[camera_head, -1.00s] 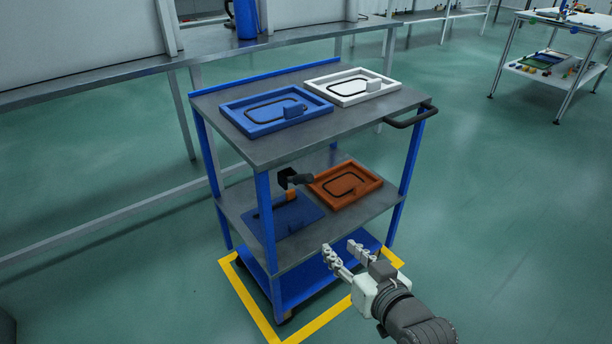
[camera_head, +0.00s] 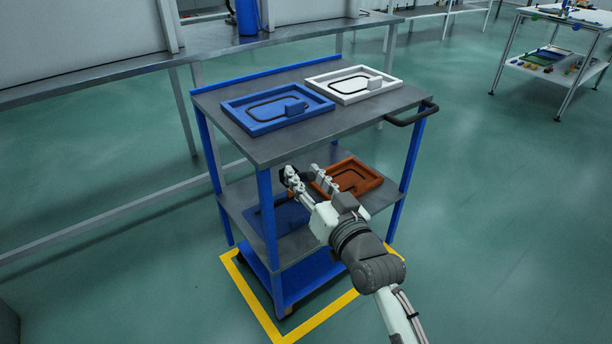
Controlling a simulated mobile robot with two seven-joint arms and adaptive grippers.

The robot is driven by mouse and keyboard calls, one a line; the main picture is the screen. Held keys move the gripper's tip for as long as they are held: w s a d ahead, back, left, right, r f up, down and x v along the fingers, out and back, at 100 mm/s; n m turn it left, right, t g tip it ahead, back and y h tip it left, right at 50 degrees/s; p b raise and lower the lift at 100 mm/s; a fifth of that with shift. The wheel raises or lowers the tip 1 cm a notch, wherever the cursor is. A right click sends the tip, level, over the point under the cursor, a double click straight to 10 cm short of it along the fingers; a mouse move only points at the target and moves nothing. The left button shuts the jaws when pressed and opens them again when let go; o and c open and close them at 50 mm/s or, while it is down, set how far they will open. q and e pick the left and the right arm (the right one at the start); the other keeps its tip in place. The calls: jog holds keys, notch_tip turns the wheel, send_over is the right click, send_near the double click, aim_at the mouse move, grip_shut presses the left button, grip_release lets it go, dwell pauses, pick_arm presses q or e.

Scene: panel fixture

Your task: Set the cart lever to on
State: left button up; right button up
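The cart lever stands on a blue plate (camera_head: 291,215) on the lower shelf of the cart. Only a dark bit of the lever (camera_head: 284,172) shows now, behind a finger of my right gripper (camera_head: 305,177). The rest of the lever is hidden, so its exact position cannot be told. My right gripper is open, with its two fingers apart, at the lever above the lower shelf. Whether it touches the lever cannot be told. My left gripper is not in view.
An orange tray panel (camera_head: 358,175) lies right beside the gripper on the lower shelf. The cart's top shelf (camera_head: 265,151) overhangs, with a blue tray panel (camera_head: 258,121) and a white one (camera_head: 341,93). A blue corner post (camera_head: 267,215) stands at the front left.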

grip_shut()
dwell(0.5)
